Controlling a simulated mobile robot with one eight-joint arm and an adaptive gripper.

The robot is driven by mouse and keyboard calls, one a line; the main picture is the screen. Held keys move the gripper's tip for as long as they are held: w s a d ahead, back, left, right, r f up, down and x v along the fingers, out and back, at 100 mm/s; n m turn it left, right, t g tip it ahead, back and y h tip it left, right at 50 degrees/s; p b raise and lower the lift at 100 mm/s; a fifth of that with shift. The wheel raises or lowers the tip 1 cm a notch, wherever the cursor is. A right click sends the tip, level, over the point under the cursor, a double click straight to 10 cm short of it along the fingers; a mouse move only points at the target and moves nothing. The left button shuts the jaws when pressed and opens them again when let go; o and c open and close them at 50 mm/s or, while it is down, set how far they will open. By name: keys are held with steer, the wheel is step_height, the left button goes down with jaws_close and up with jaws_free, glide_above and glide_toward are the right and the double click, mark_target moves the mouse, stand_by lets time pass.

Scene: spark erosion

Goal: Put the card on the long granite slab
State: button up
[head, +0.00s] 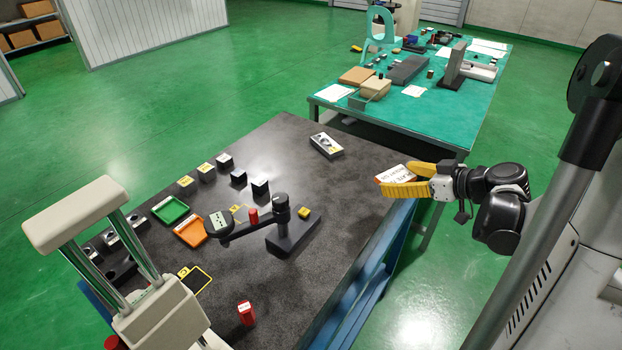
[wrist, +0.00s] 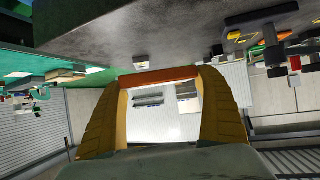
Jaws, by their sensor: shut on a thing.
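My gripper (head: 384,181) is shut on the card (head: 396,174), white with black print and a red edge. It holds the card in the air at the right edge of the near table. In the wrist view, my yellow ribbed fingers (wrist: 160,82) rise on both sides, and an orange-red strip, apparently the card's edge (wrist: 158,76), spans their tips. A long flat dark grey slab (head: 408,69) lies on the teal table, apart from the card; it looks like the granite slab. A tall grey block (head: 454,66) stands right of it.
The near table has a dark stone top (head: 340,200), with a small grey block (head: 326,145) near its far edge and a black-armed device (head: 285,225) in the middle. The teal table (head: 440,108) also bears a beige box (head: 376,88), a brown block (head: 356,76) and papers.

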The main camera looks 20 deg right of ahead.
steer(key=shift+w+f, duration=0.15)
steer(key=shift+f, duration=0.1)
steer(key=b, duration=0.4)
glide_above(358, 183)
steer(key=s+d, duration=0.2)
steer(key=s, duration=0.1)
steer(key=f, duration=0.6)
steer(key=shift+a+f, duration=0.2)
steer(key=shift+f, duration=0.15)
steer(key=shift+f+b, duration=0.8)
steer(key=shift+f, duration=1.15)
steer(key=shift+f, duration=0.1)
steer(key=o, duration=1)
steer(key=shift+o, duration=0.3)
